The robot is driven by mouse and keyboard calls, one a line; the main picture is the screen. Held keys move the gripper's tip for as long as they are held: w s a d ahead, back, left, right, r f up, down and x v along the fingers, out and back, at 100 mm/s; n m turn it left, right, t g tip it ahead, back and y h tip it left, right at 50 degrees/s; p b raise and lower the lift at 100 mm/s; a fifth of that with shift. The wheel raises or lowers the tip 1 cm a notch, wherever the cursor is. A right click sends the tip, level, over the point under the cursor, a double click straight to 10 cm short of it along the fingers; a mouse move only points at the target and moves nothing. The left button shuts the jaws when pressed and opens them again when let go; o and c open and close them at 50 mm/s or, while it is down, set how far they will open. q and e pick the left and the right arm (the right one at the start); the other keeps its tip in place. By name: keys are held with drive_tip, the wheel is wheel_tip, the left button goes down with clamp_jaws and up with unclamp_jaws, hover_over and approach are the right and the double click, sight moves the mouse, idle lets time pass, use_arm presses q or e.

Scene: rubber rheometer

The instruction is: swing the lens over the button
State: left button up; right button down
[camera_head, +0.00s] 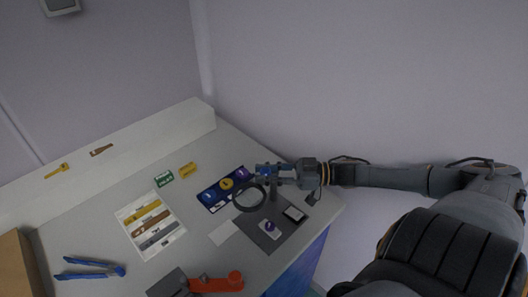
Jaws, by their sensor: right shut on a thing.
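A round lens in a dark ring (249,197) is held over the tabletop, beside a dark upright post (274,191). Through it I see plain light grey. My right gripper (262,172) reaches in from the right and is shut at the lens's upper edge, on what looks like its rim or arm; the exact grip is too small to tell. A small light piece with a round purple spot, perhaps the button (269,228), lies on a dark grey mat (265,241), below and right of the lens. The lens is not over it. My left gripper is out of view.
A blue strip with round marks (226,184) lies left of the lens. A white card with coloured pieces (151,224), blue-handled pliers (91,268) and an orange-handled tool (215,284) lie further left and front. A small dark-framed piece (294,214) is on the mat's right.

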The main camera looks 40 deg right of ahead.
drive_tip(key=shift+s+f+n+g+y+b, duration=0.15)
drive_tip(key=shift+f+n+g+y+b, duration=0.1)
drive_tip(key=shift+n+g+y+b, duration=0.45)
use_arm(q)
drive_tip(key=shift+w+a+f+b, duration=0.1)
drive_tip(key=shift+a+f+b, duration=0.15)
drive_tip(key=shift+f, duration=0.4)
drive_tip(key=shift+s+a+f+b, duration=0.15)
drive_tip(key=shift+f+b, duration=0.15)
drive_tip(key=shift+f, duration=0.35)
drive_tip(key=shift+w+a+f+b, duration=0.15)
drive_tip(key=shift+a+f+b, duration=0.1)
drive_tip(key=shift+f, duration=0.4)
use_arm(e)
drive_tip(key=shift+s+d+r+n+g+y, duration=0.1)
drive_tip(key=shift+s+r+n+g+y, duration=0.2)
drive_tip(key=shift+g, duration=0.4)
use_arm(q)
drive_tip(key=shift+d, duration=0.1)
use_arm(e)
drive_tip(key=shift+w+f, duration=0.1)
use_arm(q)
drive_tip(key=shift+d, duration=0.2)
use_arm(e)
drive_tip(key=c, duration=1.1)
unclamp_jaws()
drive_tip(key=shift+o, duration=0.2)
